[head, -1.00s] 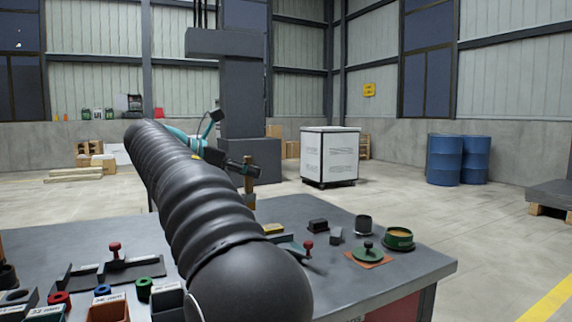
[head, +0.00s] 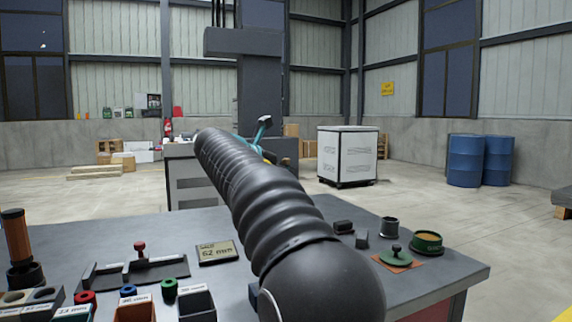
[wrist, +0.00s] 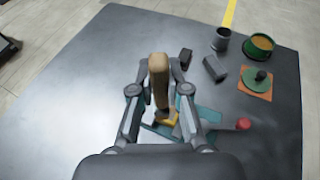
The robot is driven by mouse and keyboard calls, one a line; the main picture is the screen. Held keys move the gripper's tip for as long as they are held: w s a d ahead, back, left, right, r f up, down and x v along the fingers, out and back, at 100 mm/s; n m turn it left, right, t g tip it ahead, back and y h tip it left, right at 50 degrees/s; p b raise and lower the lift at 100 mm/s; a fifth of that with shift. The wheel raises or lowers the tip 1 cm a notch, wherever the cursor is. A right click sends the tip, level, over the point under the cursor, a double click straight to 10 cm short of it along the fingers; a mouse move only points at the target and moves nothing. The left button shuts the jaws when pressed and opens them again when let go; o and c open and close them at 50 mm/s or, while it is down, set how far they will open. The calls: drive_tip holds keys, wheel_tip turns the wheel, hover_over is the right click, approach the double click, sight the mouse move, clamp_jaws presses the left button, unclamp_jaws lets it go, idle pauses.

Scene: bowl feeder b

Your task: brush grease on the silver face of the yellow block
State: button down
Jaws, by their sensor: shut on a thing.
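In the wrist view my gripper (wrist: 160,90) is shut on a brush (wrist: 158,68) with a tan handle. The brush's dark lower part points down at the yellow block (wrist: 170,117). The block sits in a teal holder (wrist: 205,114) with a red knob. The brush and fingers partly cover the block; I cannot tell whether the bristles touch its silver face. An open green grease tin (wrist: 258,46), yellowish inside, stands at the upper right and shows in the head view (head: 427,242). In the head view my arm hides the gripper, brush and block.
A green knobbed lid (wrist: 257,79) lies on an orange mat (wrist: 265,93). A dark cup (wrist: 221,40), a grey block (wrist: 214,68) and a black block (wrist: 186,55) stand nearby. Bins, coloured rings and a 62 mm sign (head: 217,252) occupy the left side. The wrist view's left tabletop is clear.

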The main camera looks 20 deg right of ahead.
drive_tip(key=shift+f+b, duration=2.85)
drive_tip(key=shift+f, duration=0.3)
drive_tip(key=shift+d+b, duration=0.6)
drive_tip(key=shift+d, duration=2.2)
drive_tip(key=shift+a+r, duration=0.15)
drive_tip(key=shift+a, duration=0.6)
drive_tip(key=shift+a+p, duration=0.5)
drive_tip(key=shift+a, duration=1.35)
drive_tip(key=shift+a+r+p, duration=0.2)
drive_tip(key=shift+a+p, duration=0.05)
drive_tip(key=shift+p, duration=0.05)
wheel_tip(320, 180, up, 5)
drive_tip(key=p, duration=0.5)
drive_tip(key=shift+d+r, duration=0.1)
drive_tip(key=shift+r, duration=1.2)
